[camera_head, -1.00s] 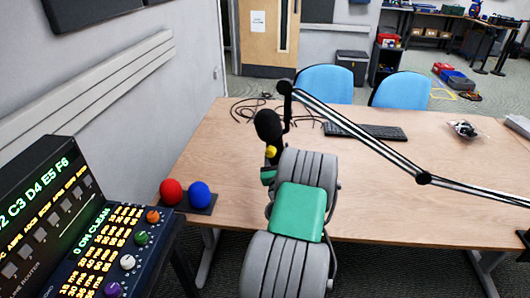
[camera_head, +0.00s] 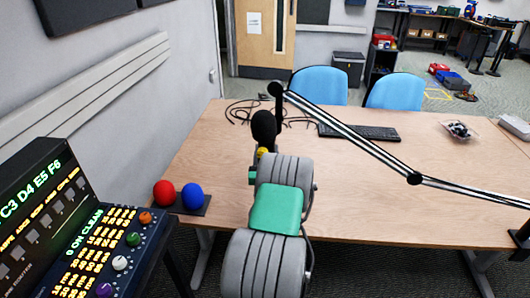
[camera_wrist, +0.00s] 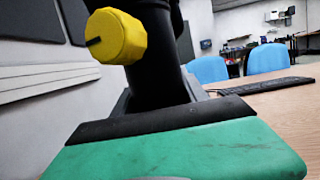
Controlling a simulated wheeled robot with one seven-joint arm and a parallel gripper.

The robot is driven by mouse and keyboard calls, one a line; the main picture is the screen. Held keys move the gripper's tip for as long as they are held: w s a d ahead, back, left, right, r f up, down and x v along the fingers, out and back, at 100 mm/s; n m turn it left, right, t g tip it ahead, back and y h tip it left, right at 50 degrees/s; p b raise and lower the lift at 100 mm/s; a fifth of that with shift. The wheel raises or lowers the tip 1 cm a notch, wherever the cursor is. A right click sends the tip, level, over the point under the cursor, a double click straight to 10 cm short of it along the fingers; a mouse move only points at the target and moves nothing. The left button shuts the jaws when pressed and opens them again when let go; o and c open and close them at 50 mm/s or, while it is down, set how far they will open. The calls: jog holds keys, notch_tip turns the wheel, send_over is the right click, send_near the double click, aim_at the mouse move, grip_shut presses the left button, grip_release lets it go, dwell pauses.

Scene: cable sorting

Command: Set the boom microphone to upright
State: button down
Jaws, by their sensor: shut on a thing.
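The boom microphone (camera_head: 264,125) is black with a round foam head and hangs from the end of a jointed boom arm (camera_head: 350,135) over the left part of the desk. It stands close to upright in the head view. In the wrist view its dark body (camera_wrist: 158,70) fills the middle, with a yellow knob (camera_wrist: 116,36) on its side. My gripper (camera_wrist: 170,115) is shut on the microphone's lower body. In the head view my grey and green arm hides the fingers and the microphone's lower end.
A red ball (camera_head: 164,193) and a blue ball (camera_head: 192,196) sit on a dark base at the desk's left edge. A mixer console (camera_head: 105,245) stands at lower left. A keyboard (camera_head: 360,132), loose cables (camera_head: 245,110) and two blue chairs (camera_head: 320,84) are behind.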

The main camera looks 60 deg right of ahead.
jog(key=c, duration=0.6)
grip_release()
jog(key=shift+s+a+f+b, duration=0.2)
jog(key=shift+a+f+b, duration=0.1)
jog(key=shift+b, duration=0.25)
jog(key=b+v, duration=0.5)
jog(key=v, duration=0.2)
jog(key=shift+r, duration=0.15)
jog(key=shift+w+a, duration=0.1)
